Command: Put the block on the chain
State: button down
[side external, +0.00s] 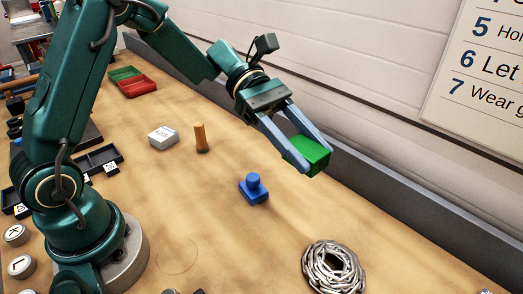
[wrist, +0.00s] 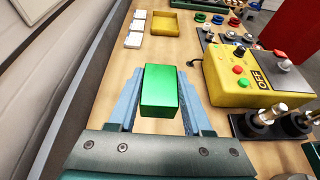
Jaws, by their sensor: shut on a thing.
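A green block (side external: 312,157) is held between the two blue-grey fingers of my gripper (side external: 306,148), above the wooden bench. In the wrist view the green block (wrist: 160,92) sits between the fingertips, with a finger along each side. The chain (side external: 334,266) lies as a round silver coil on the bench at the lower right of the side view. The block is above and apart from the chain, farther back along the bench. The chain does not show in the wrist view.
A blue knobbed piece (side external: 253,188), a wooden peg (side external: 200,138) and a white box (side external: 162,137) stand on the bench. A grey rail (side external: 400,193) runs along the wall. The wrist view shows a yellow control box (wrist: 250,72) at right and a yellow tray (wrist: 152,24).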

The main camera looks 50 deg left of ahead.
jog(key=shift+w+a+f, duration=0.1)
jog(key=shift+w+a, duration=0.05)
jog(key=shift+a, duration=0.05)
send_over(337, 258)
notch_tip(337, 258, down, 7)
jog(key=shift+f, duration=1.95)
jog(key=shift+f, duration=0.1)
jog(key=shift+c, duration=1.6)
grip_release()
